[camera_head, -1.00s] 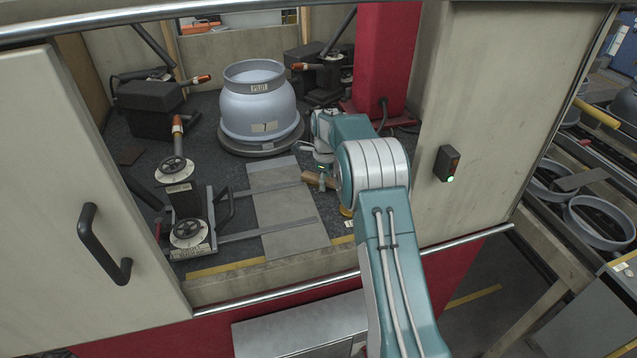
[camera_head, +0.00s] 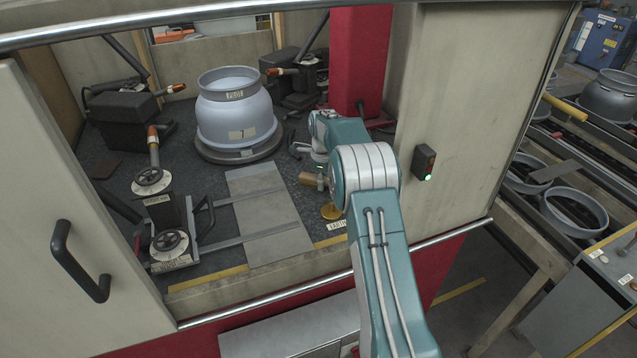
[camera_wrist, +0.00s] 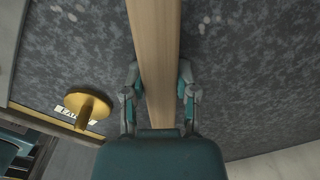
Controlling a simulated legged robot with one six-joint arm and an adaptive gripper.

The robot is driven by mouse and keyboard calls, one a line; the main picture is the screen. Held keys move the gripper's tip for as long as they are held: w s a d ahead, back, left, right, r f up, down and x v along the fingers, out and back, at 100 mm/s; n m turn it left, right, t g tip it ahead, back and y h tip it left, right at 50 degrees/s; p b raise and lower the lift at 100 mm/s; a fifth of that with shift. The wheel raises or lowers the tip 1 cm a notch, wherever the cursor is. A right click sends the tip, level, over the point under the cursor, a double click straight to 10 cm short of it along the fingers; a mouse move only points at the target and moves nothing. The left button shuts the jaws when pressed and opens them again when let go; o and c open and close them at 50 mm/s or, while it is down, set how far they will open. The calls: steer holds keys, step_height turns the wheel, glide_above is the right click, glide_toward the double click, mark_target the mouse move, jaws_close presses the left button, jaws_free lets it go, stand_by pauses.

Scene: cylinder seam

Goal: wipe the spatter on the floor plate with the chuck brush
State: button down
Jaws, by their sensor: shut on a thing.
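My gripper (camera_wrist: 160,82) is shut on a pale wooden bar, which I take to be the chuck brush (camera_wrist: 154,35). Its fingers press on both sides, and the bar runs out of the top of the wrist view. Bristles are not visible. In the head view, my gripper (camera_head: 321,172) is low inside the enclosure, with the brush's wooden end (camera_head: 311,180) over the floor. The dark speckled floor plate (camera_wrist: 240,90) fills the wrist view. Pale spots, probably the spatter (camera_wrist: 204,24), lie on both sides of the bar near the top. I cannot tell whether the brush touches the floor.
A brass disc (camera_wrist: 88,103) stands beside a partly hidden label, left of my gripper in the wrist view. A grey-blue vessel (camera_head: 235,115) stands on a round base further back. A red column (camera_head: 358,60) stands behind my arm. Grey plates (camera_head: 265,215) lie to the left.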

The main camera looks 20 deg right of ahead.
mark_target(308, 177)
steer(key=shift+d, duration=1.45)
steer(key=shift+w, duration=0.65)
steer(key=shift+a, duration=1.4)
steer(key=shift+a+f, duration=0.2)
steer(key=shift+a, duration=3.2)
steer(key=shift+a+r, duration=0.15)
steer(key=shift+a, duration=2.35)
steer(key=shift+w+r, duration=0.15)
steer(key=shift+w, duration=0.5)
steer(key=shift+d+f, duration=0.15)
steer(key=shift+d, duration=1.85)
steer(key=shift+d+f, duration=0.1)
steer(key=shift+d, duration=1.9)
steer(key=shift+d+r, duration=0.2)
steer(key=shift+d, duration=3.15)
